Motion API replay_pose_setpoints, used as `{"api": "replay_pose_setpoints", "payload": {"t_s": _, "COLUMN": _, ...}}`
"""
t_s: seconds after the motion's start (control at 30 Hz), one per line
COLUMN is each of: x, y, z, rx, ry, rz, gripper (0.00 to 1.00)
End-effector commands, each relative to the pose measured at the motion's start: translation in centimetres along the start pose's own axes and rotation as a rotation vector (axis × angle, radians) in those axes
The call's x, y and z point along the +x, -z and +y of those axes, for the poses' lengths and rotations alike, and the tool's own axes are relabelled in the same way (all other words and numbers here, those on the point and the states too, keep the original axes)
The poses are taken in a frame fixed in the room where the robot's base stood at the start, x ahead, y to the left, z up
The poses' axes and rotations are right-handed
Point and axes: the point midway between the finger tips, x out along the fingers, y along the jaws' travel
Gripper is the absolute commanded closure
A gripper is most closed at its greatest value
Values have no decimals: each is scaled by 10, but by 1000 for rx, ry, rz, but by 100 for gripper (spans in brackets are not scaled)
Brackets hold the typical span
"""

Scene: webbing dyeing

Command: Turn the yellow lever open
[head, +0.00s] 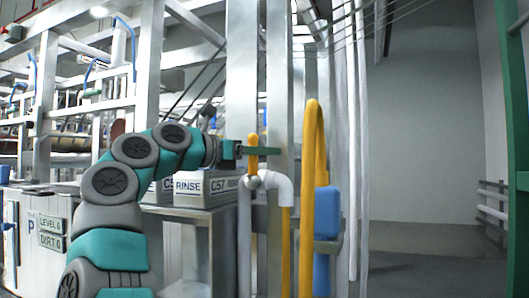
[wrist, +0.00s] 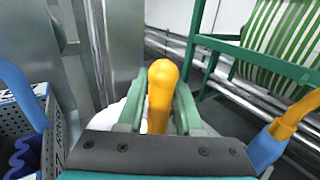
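The yellow lever (head: 253,152) stands upright on a joint of the white pipe in the head view. My gripper (head: 261,151) reaches it from the left, its green fingers level with the lever. In the wrist view the yellow lever (wrist: 161,95) stands between the two fingers of my gripper (wrist: 160,100), one on each side. The fingers are very close to its sides. I cannot tell whether they touch it. The lever's lower end is hidden behind the gripper body in the wrist view.
The white pipe (head: 277,184) bends down just right of the lever. A thick yellow hose (head: 312,150) with a blue sleeve (head: 327,213) stands further right. A grey box marked RINSE (head: 200,187) sits on a metal stand below my arm. Open floor lies at the right.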

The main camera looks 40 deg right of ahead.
Motion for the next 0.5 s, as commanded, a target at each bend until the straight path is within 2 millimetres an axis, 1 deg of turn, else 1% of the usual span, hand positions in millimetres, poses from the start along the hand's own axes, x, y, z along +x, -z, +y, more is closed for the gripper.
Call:
{"api": "replay_pose_setpoints", "payload": {"t_s": 0.03, "x": 0, "y": 0, "z": 0, "rx": 0, "ry": 0, "rz": 0, "gripper": 72}}
{"api": "replay_pose_setpoints", "payload": {"t_s": 0.27, "x": 0, "y": 0, "z": 0, "rx": 0, "ry": 0, "rz": 0, "gripper": 98}}
{"api": "replay_pose_setpoints", "payload": {"t_s": 0.3, "x": 0, "y": 0, "z": 0, "rx": 0, "ry": 0, "rz": 0, "gripper": 100}}
{"api": "replay_pose_setpoints", "payload": {"t_s": 0.5, "x": 0, "y": 0, "z": 0, "rx": 0, "ry": 0, "rz": 0, "gripper": 100}}
